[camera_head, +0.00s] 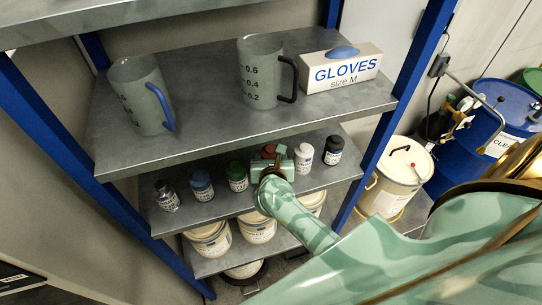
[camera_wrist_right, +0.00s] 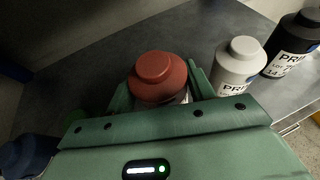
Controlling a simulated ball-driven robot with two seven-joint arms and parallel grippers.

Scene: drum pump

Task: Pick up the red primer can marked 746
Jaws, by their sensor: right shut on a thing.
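The red can (camera_head: 268,151) stands in the row of small cans on the middle shelf, mostly hidden behind my right gripper in the head view. In the right wrist view, the red can (camera_wrist_right: 158,78) shows its red lid and shoulder between the fingers, with only a sliver of its label; its number cannot be read. My right gripper (camera_head: 271,163) is shut on the red can, and its fingers also show in the wrist view (camera_wrist_right: 160,100). I cannot tell whether the can touches the shelf. My left gripper is not in view.
A white can (camera_head: 303,160) stands close to the right of the red can, with a black can (camera_head: 333,151) beyond it. To the left are a green can (camera_head: 237,176), a blue can (camera_head: 201,186) and a clear jar (camera_head: 167,196). The upper shelf (camera_head: 205,110) hangs above.

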